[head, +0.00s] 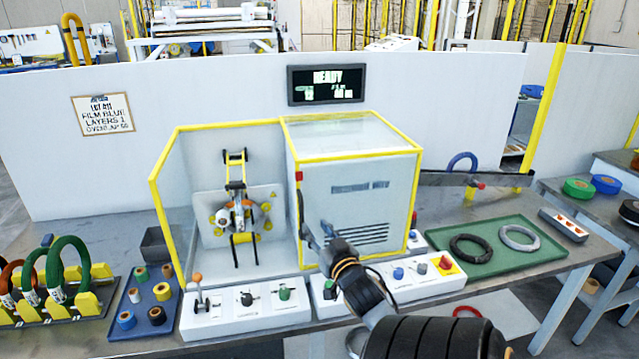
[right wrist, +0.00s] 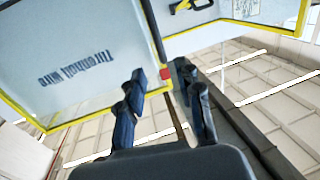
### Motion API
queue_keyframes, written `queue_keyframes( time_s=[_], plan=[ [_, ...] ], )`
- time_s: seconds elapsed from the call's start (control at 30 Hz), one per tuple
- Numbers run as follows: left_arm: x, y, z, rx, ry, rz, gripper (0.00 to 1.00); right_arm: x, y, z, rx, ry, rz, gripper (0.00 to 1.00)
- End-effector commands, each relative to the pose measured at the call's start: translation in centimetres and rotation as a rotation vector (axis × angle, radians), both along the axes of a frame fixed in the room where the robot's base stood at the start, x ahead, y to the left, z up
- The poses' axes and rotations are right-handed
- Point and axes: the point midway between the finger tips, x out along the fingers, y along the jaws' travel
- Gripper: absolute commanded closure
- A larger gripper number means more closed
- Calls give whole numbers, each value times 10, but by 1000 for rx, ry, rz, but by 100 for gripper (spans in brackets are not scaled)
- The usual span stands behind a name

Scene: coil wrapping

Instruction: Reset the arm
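My right gripper (head: 314,230) is in front of the wrapping machine, at the left edge of its clear front panel (head: 350,200). In the right wrist view its two dark fingers (right wrist: 166,100) stand apart with a gap between them. The panel's yellow-framed edge, with a small red part (right wrist: 165,73), lies just beyond the fingertips; I cannot tell if they touch it. The machine's left bay is open at the front and shows the wrapping head with its black and yellow arm (head: 236,185), upright. My left gripper is not in view.
White control boxes with a lever (head: 199,290), knobs and a red stop button (head: 445,263) line the bench front. A blue tray of tape rolls (head: 145,300) and a coil rack (head: 60,305) stand left. A green tray (head: 490,268) with two coils lies right.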

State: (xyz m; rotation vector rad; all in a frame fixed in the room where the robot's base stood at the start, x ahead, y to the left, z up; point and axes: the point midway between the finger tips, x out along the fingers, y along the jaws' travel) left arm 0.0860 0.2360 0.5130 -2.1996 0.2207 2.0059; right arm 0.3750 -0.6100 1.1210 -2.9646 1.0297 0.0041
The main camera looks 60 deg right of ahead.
Motion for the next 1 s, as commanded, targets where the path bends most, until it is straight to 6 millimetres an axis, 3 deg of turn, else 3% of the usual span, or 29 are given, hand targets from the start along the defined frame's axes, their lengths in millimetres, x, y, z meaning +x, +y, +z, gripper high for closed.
queue_keyframes(
  time_s=[0.17, 0.77, 0.87, 0.97, 1.0],
  plan=[
    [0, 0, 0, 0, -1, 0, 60, -8, 6, 0, 0, 0, 0, 65],
    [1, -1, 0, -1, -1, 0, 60, -8, 6, -2, 2, 2, 0, 65],
    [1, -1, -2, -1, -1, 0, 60, -5, 7, -22, 22, 28, 3, 65],
    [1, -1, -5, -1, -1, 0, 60, 1, 12, -70, 69, 96, 13, 65],
    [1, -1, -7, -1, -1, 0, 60, 4, 16, -97, 93, 134, 20, 65]
  ],
)
